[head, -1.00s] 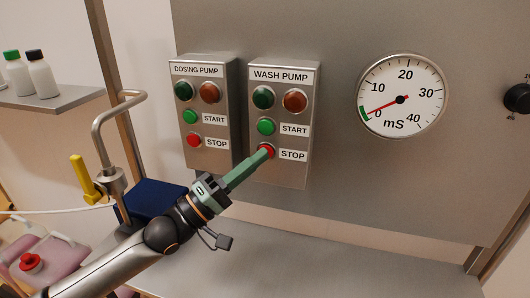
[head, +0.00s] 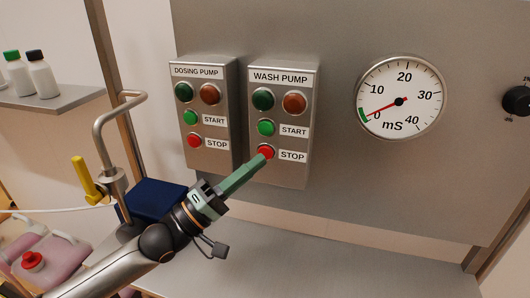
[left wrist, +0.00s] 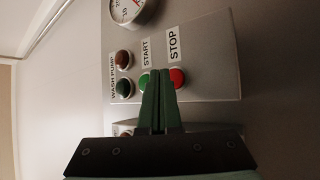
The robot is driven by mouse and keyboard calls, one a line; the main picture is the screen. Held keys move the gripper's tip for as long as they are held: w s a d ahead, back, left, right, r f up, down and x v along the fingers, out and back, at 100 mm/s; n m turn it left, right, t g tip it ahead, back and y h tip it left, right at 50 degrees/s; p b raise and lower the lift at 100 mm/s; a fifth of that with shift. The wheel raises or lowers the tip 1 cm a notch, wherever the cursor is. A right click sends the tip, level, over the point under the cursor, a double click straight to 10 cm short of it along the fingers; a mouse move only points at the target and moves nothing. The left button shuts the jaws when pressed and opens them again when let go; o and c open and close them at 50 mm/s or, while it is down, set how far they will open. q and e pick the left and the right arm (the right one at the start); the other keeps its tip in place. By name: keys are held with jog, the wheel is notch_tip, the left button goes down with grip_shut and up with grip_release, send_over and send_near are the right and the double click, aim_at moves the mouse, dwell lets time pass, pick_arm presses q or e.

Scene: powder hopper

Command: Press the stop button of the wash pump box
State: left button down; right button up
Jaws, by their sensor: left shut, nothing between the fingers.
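The wash pump box (head: 291,172) is a grey box on the steel panel with a green and an orange lamp, a green start button (head: 266,128) and a red stop button (head: 266,151). My left gripper (head: 262,158) is shut and empty, its green fingertips just below and left of the stop button. I cannot tell whether they touch it. In the left wrist view the stop button (left wrist: 178,77) shows beside the shut fingertips (left wrist: 158,72), partly hidden by them. My right gripper is not in view.
The dosing pump box (head: 203,160), with its own red stop button (head: 194,140), stands close on the left. A round mS gauge (head: 400,98) is on the right. A bent metal pipe with a yellow handle (head: 84,178) rises near my left arm.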

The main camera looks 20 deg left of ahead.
pick_arm(q)
jog(key=s+p, duration=0.2)
jog(key=s, duration=0.3)
jog(key=shift+a, duration=0.1)
jog(key=shift+w, duration=0.1)
dwell(0.5)
